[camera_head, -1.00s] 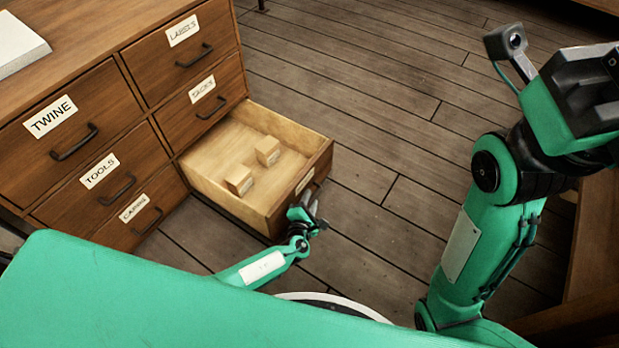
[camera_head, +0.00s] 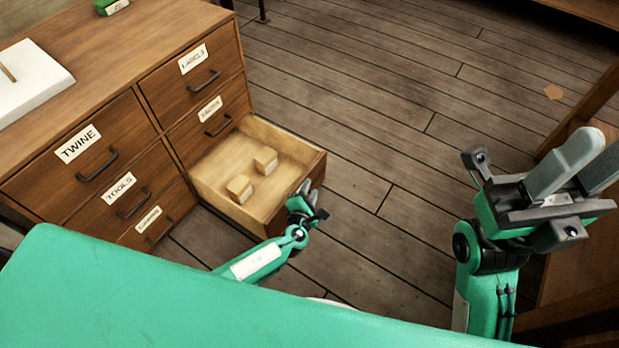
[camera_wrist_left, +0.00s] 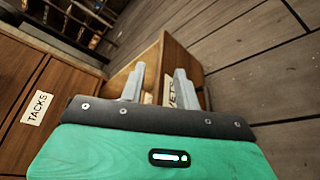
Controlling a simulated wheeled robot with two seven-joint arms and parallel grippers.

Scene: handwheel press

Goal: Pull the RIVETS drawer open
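The RIVETS drawer (camera_head: 222,172) is the bottom right drawer of the wooden cabinet, and it stands well pulled out. Its label (camera_wrist_left: 173,92) shows partly in the left wrist view, reading "VETS" between my left fingers. My left gripper (camera_head: 312,196) is at the drawer's front face, low and to the right. In the left wrist view its two fingers (camera_wrist_left: 158,80) are apart, with no handle visible between them. The drawer's handle is hidden. My right gripper (camera_head: 585,168) is raised at the right, fingers apart and empty, away from the cabinet.
Two small wooden blocks (camera_head: 265,160) lie inside the drawer. The LABELS drawer (camera_head: 195,78), TACKS drawer (camera_wrist_left: 38,98), TWINE drawer (camera_head: 75,155) and TOOLS drawer (camera_head: 120,195) are closed. The plank floor (camera_head: 390,120) right of the drawer is clear.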

